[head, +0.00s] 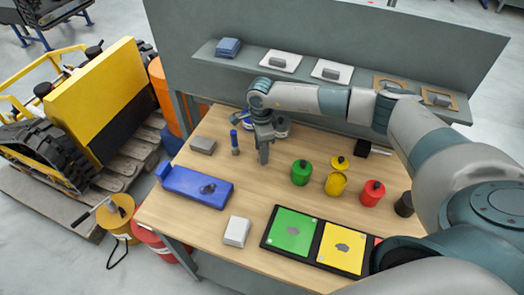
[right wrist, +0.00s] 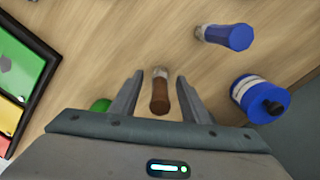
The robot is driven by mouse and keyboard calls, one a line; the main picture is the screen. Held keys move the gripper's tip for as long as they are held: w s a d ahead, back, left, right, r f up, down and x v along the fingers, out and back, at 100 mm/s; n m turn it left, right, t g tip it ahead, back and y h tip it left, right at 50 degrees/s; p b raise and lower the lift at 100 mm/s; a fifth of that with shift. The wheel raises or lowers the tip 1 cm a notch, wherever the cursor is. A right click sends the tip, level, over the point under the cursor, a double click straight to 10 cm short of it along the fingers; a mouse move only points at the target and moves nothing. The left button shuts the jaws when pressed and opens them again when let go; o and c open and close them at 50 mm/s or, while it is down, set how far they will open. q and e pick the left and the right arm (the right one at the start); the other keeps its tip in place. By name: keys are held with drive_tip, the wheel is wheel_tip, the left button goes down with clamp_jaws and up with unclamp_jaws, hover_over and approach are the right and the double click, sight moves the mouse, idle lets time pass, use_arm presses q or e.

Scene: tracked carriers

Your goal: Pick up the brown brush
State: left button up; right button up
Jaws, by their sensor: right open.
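The brown brush (right wrist: 160,95) shows in the right wrist view, with a brown handle and a pale, metallic-looking end. It lies between the two fingers of my right gripper (right wrist: 159,79) in that picture, with a visible gap on each side. My right gripper (head: 264,157) is open and points down over the back left part of the table in the head view. There the brown brush is hidden, apparently behind the gripper. My left gripper is in neither view.
A blue brush (head: 235,143) stands left of the gripper, also in the right wrist view (right wrist: 228,36). A blue pot (right wrist: 260,100) is close by. A green pot (head: 300,173) stands to the right. The wooden table (head: 210,222) has bare room in front.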

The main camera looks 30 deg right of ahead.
clamp_jaws()
drive_tip(key=shift+r, duration=0.1)
drive_tip(key=shift+r+b, duration=0.5)
drive_tip(key=shift+b, duration=0.05)
wheel_tip(320, 180, up, 2)
drive_tip(key=shift+r+b, duration=0.15)
drive_tip(key=shift+b, duration=0.65)
drive_tip(key=s+d+r+b, duration=0.4)
drive_tip(key=s+d+r, duration=0.2)
drive_tip(key=s, duration=0.3)
drive_tip(key=shift+s+d+r+b, duration=0.3)
drive_tip(key=shift+s+r, duration=0.05)
drive_tip(key=shift+r, duration=0.4)
